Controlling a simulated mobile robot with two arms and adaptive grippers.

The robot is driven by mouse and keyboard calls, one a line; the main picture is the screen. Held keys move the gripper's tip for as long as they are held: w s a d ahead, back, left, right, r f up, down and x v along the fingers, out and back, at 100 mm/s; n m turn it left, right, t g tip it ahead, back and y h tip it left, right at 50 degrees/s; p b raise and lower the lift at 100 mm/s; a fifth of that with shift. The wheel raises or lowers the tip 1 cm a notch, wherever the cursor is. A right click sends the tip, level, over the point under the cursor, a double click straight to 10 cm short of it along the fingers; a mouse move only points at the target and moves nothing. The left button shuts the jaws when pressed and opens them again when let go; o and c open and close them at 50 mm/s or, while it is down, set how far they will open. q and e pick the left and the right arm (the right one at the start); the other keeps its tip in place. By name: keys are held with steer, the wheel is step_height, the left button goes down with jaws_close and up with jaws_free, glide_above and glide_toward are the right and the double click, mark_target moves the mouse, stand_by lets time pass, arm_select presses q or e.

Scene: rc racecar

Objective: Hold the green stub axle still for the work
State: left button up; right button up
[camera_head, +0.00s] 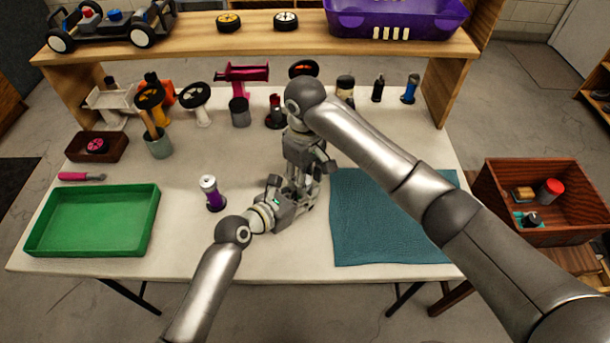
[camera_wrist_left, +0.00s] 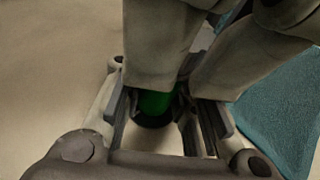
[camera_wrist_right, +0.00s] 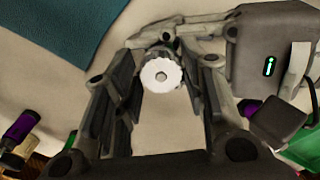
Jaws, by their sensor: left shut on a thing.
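The green stub axle (camera_wrist_left: 153,103) shows between the fingers of my left gripper (camera_wrist_left: 165,110) in the left wrist view. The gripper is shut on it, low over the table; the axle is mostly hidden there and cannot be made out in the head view. My right gripper (camera_wrist_right: 165,85) reaches down from above, right over the left one. In the right wrist view its fingers stand apart on either side of a white toothed disc (camera_wrist_right: 161,75). Contact with the disc cannot be told. In the head view the two grippers (camera_head: 305,170) crowd together and overlap.
A purple-and-white bottle (camera_head: 212,193) stands left of the grippers. The green tray (camera_head: 38,243) lies at left, the teal mat (camera_head: 385,225) at right. Several parts and the magenta stand (camera_head: 245,75) line the back below the wooden shelf (camera_head: 185,42). A wooden crate (camera_head: 520,235) stands at right.

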steer(key=shift+o, duration=0.8)
